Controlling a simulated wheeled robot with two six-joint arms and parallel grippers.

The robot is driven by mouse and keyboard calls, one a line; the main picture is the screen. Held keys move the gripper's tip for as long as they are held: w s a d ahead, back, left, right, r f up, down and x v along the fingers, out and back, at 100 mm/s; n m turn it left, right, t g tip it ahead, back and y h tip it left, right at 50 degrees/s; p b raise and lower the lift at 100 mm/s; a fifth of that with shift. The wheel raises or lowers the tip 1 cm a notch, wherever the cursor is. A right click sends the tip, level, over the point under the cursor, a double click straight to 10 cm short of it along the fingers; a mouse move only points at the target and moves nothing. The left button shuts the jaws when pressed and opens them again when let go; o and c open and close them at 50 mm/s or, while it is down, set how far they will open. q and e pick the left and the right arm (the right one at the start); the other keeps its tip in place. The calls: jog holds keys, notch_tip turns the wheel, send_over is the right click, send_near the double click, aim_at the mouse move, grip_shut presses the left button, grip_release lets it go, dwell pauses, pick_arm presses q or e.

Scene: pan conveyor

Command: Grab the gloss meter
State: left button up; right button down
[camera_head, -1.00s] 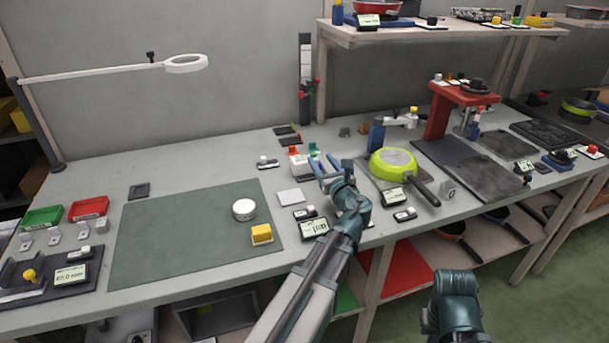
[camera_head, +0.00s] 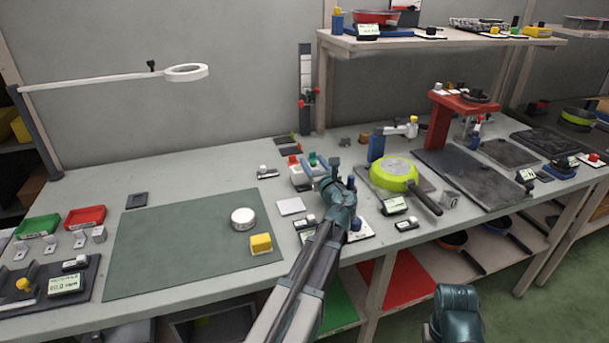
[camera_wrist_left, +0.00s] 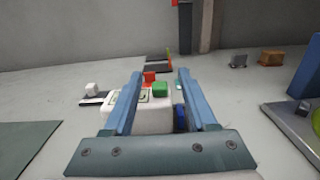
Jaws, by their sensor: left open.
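A white boxy device with a red and a green block on top stands near the middle of the bench, in the head view (camera_head: 299,178) and the left wrist view (camera_wrist_left: 153,118). It is the likely gloss meter, but no readable label confirms this. My left gripper (camera_head: 325,161) is open and empty. In the left wrist view its two blue fingers (camera_wrist_left: 160,75) point forward, with the device showing between and beyond them. The gripper bar hides the device's lower part. I cannot tell whether a finger touches it. My right gripper is out of view.
A green mat (camera_head: 170,245) with a white round tin (camera_head: 243,218) and a yellow block (camera_head: 261,243) lies to the left. A lime pan (camera_head: 394,174) stands close to the right of my left gripper. A blue-knobbed item (camera_head: 355,212) sits beside my left wrist.

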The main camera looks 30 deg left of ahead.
pick_arm(q)
grip_shut()
dwell(1.4)
